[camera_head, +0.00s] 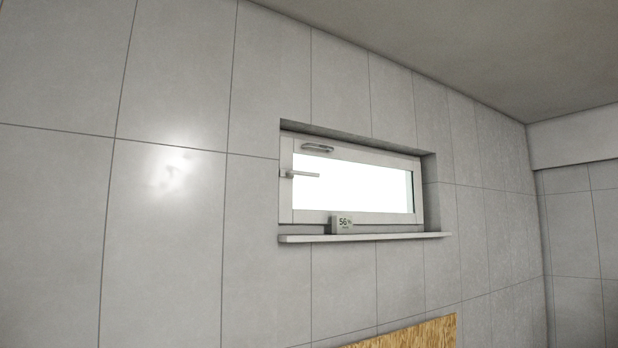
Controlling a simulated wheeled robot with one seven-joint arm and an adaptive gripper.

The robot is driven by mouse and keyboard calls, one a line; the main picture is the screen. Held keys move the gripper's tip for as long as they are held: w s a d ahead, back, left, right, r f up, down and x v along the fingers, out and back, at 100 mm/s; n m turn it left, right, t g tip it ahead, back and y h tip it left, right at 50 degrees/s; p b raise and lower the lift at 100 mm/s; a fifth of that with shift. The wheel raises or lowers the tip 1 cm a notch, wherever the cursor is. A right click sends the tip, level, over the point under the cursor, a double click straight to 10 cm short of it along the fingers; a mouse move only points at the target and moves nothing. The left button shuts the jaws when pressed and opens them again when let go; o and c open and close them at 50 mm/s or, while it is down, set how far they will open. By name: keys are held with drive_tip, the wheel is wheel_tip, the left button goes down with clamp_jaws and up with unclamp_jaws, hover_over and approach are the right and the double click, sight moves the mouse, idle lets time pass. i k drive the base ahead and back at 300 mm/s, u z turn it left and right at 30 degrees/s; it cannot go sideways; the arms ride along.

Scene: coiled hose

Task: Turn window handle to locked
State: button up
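A small window (410,217) with a light frame sits in a recess in the tiled wall. Its handle (305,174) is on the left side of the frame. The handle's lever lies horizontal and points right, across the bright pane. The window sash looks closed in its frame, though I cannot tell whether it is fully shut. My gripper and arm are not in view.
A sill (370,238) juts out below the window. A short grey bar (317,148) is on the top frame. A wood-coloured panel (430,333) shows at the bottom. The wall around is bare.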

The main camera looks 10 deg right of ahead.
sight(285, 173)
drive_tip(key=k, duration=0.45)
drive_tip(key=u, duration=1.05)
drive_tip(key=i, duration=1.05)
drive_tip(key=z, duration=0.25)
